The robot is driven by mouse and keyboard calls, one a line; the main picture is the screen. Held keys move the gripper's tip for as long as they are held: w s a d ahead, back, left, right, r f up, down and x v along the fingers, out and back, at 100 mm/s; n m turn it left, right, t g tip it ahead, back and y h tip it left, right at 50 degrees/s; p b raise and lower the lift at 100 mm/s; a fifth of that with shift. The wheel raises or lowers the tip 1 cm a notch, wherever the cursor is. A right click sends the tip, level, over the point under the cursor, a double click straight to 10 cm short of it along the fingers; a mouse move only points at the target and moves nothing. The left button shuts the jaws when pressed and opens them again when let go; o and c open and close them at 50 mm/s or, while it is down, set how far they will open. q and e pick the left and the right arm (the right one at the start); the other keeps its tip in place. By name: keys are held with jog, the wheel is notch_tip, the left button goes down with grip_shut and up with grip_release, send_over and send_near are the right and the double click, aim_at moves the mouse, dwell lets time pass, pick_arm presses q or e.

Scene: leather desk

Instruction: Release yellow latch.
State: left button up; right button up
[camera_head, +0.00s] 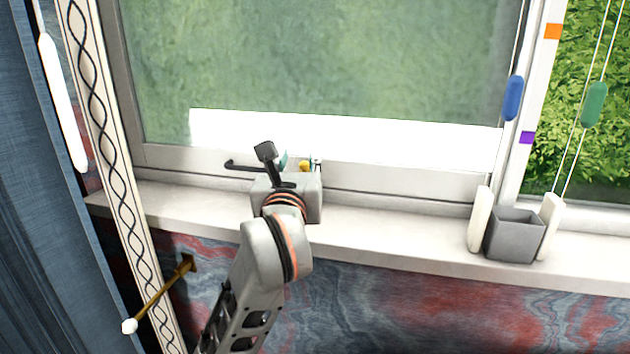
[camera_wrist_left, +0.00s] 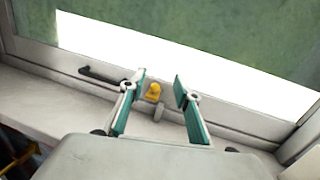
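The yellow latch (camera_head: 304,166) is a small yellow knob on the bottom rail of the window frame, partly hidden behind my left gripper in the head view. In the left wrist view the yellow latch (camera_wrist_left: 154,92) shows between the two fingers, just beyond them, with a small grey post below it. My left gripper (camera_wrist_left: 160,85) is open, with teal-lined fingers on either side of the latch. I cannot tell whether either finger touches it. In the head view my left gripper (camera_head: 298,162) reaches over the sill to the rail. My right gripper is not in view.
A dark handle (camera_head: 245,165) sits on the rail left of the latch. A grey box (camera_head: 514,236) between white uprights stands on the sill (camera_head: 400,245) at right. Blue (camera_head: 513,98) and green (camera_head: 594,105) cord pulls hang at right. A curtain (camera_head: 45,220) hangs at left.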

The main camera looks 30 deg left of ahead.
pick_arm(q)
jog(key=b, duration=0.1)
send_near(304, 169)
jog(key=shift+w+a+g, duration=0.15)
jog(key=shift+w+a, duration=0.05)
jog(key=shift+w, duration=0.25)
jog(key=shift+w+a+g, duration=0.15)
jog(key=shift+w+a, duration=0.05)
jog(key=shift+w, duration=0.35)
jog(key=b+x, duration=0.1)
jog(key=x, duration=0.6)
jog(key=shift+r+b, duration=0.1)
jog(key=shift+b, duration=0.2)
jog(key=shift+w+a+r, duration=0.1)
jog(key=shift+w, duration=0.1)
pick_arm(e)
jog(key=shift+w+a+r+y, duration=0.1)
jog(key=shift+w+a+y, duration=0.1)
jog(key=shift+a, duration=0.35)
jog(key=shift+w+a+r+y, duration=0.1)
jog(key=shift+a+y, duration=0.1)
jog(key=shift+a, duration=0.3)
